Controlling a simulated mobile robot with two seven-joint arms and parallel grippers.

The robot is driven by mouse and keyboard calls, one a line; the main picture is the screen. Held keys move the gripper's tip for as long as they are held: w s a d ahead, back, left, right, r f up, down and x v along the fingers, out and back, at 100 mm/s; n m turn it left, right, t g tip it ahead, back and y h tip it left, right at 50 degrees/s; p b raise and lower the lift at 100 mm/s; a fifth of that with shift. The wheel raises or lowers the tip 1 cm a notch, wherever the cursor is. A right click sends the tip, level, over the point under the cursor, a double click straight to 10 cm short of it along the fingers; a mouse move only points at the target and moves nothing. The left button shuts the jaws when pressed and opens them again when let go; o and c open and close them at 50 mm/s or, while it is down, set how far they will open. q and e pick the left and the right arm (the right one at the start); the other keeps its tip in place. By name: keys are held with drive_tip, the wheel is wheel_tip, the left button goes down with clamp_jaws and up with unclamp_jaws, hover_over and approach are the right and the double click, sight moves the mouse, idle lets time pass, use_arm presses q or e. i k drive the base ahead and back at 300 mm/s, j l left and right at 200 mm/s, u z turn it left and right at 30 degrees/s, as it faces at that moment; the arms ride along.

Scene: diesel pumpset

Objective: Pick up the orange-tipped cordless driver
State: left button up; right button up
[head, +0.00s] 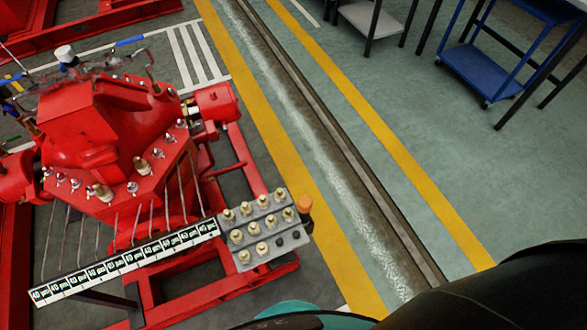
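A small orange-topped object (305,203) stands at the right edge of a grey block or tray. A darker part shows just below the orange. It may be the orange-tipped driver, but it is too small to tell for sure. The grey tray (272,254) holds several pale brass-coloured fittings and some dark holes or pieces. Neither of my grippers shows in the head view. A large dark shape in the bottom right corner looks like part of my arm, and it hides the floor there.
The red pumpset (110,130) fills the left side, with pipes and fittings sticking up. A labelled white strip (125,262) runs beside the tray. A blue cart (485,72) and a grey table (368,20) stand at the back. The green floor on the right is clear.

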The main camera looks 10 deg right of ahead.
sight(305, 203)
drive_tip(key=z, duration=0.6)
drive_tip(key=u, duration=1.95)
drive_tip(key=k+l+u, duration=0.1)
drive_tip(key=l+u, duration=0.3)
drive_tip(key=k+l+u, duration=0.15)
drive_tip(key=l+u, duration=0.25)
drive_tip(key=k+l+u, duration=0.15)
drive_tip(key=u, duration=0.25)
drive_tip(key=k+l+u, duration=0.1)
drive_tip(key=k+l, duration=0.35)
drive_tip(key=l, duration=0.15)
drive_tip(key=k+l, duration=0.5)
drive_tip(key=l+u, duration=0.05)
drive_tip(key=l, duration=0.05)
